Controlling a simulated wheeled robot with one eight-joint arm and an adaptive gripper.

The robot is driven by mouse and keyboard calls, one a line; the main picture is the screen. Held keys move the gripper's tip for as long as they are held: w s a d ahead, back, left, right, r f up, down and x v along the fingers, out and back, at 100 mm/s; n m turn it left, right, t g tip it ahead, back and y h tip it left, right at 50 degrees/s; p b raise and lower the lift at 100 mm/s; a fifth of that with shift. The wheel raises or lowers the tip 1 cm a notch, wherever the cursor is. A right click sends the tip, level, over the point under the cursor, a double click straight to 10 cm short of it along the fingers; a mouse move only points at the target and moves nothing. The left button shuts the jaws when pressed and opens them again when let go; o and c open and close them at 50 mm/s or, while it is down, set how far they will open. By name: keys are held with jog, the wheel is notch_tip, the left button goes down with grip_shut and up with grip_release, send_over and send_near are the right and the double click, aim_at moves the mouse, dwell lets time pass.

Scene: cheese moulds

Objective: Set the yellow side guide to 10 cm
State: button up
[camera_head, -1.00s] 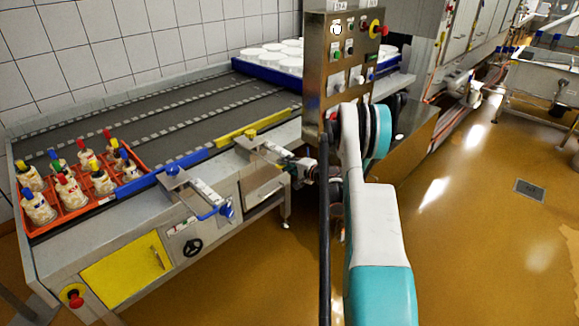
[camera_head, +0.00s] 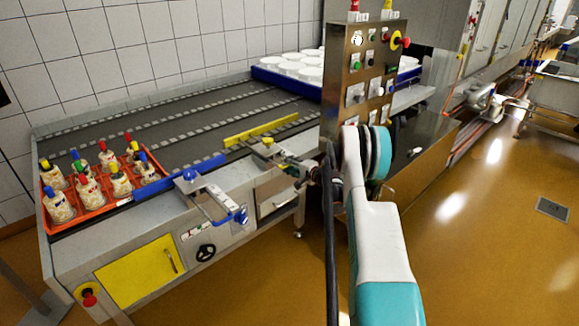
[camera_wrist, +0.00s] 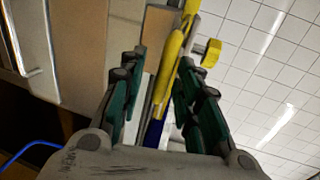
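The yellow side guide (camera_head: 262,131) is a long yellow bar along the near edge of the grey conveyor. Its bracket and scale arm (camera_head: 290,160) reach out towards the front right. My gripper (camera_head: 318,172) is at the outer end of that arm, partly hidden by my own arm. In the wrist view, the yellow bar (camera_wrist: 170,65) runs between the fingers of my gripper (camera_wrist: 160,75), with a yellow knob (camera_wrist: 209,53) beside it. The fingers are apart, and I see no grip on anything. The scale reading is too small to make out.
A blue side guide (camera_head: 195,175) with its own arm and blue knob is to the left. An orange crate (camera_head: 88,222) of bottles with coloured caps stands at the conveyor's left end. A control panel (camera_head: 358,80) rises close to my arm.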

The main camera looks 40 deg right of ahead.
jog(key=v, duration=1.2)
dwell(0.4)
